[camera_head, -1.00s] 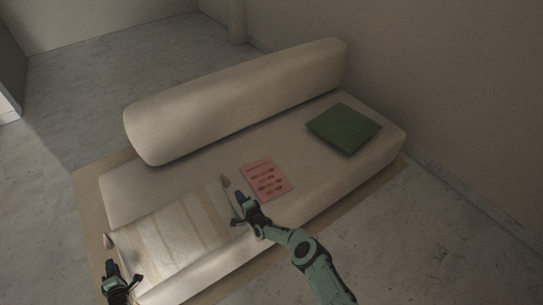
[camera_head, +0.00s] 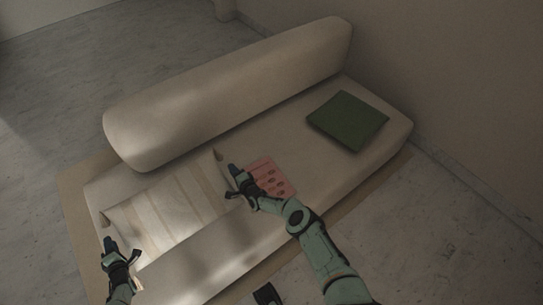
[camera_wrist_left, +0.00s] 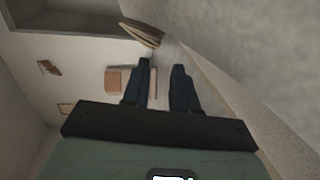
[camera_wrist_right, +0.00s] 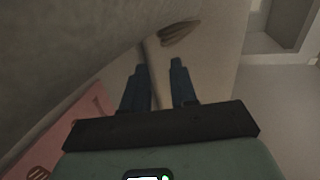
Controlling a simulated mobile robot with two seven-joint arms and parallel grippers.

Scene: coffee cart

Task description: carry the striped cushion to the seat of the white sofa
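The striped cushion (camera_head: 170,215), pale with faint bands, spans between my two grippers over the left part of the white sofa's seat (camera_head: 215,262). I cannot tell whether it touches the seat. My left gripper (camera_head: 110,245) is at its left side and my right gripper (camera_head: 236,172) at its right side. In both wrist views a gap shows between the fingers, with a pale edge in it. A pointed cushion corner shows just ahead in the left wrist view (camera_wrist_left: 142,34) and in the right wrist view (camera_wrist_right: 180,32).
The sofa's long rounded backrest (camera_head: 230,90) stands behind the seat. A green cushion (camera_head: 347,121) lies at the right end. A pink sheet with dark marks (camera_head: 272,178) lies mid-seat, partly behind my right gripper. A wall stands on the right; floor is clear at left.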

